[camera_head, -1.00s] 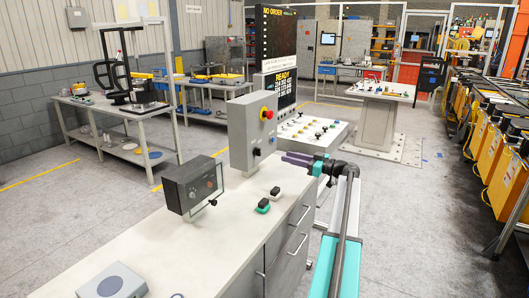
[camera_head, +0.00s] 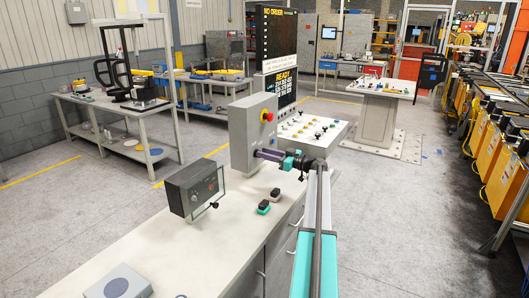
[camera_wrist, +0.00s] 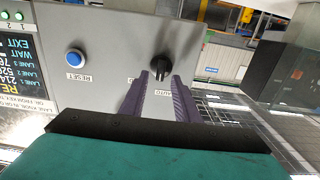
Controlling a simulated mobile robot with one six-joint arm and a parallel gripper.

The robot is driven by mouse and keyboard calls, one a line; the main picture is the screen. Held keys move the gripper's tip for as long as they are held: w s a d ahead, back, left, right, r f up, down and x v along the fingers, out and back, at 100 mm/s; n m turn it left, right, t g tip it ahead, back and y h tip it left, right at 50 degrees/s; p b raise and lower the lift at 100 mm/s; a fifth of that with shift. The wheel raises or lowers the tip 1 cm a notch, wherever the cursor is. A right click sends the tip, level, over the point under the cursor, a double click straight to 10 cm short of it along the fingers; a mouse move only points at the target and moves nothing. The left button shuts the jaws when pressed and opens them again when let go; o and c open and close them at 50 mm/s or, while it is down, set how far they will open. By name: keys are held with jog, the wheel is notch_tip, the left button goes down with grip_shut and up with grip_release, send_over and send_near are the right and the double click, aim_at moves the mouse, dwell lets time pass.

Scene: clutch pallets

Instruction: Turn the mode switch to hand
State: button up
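The mode switch (camera_wrist: 163,66) is a black rotary knob on a grey panel in the wrist view. The lettering AUTO shows just below it, partly between the fingers; no HAND lettering is readable. My gripper (camera_wrist: 160,77) is open, its two purple fingertips apart and close to the knob's lower end, one to each side. I cannot tell whether they touch it. In the head view my gripper (camera_head: 257,153) is at the front face of the grey control box (camera_head: 242,133), hiding the knob there.
A blue reset button (camera_wrist: 76,58) is left of the knob. A red emergency stop (camera_head: 267,116) sits above my gripper on the box. A dark box (camera_head: 190,188) and a small green-and-black switch (camera_head: 264,207) stand on the bench (camera_head: 150,238).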

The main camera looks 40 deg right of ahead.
jog(key=shift+w+a, duration=0.1)
jog(key=shift+w, duration=0.25)
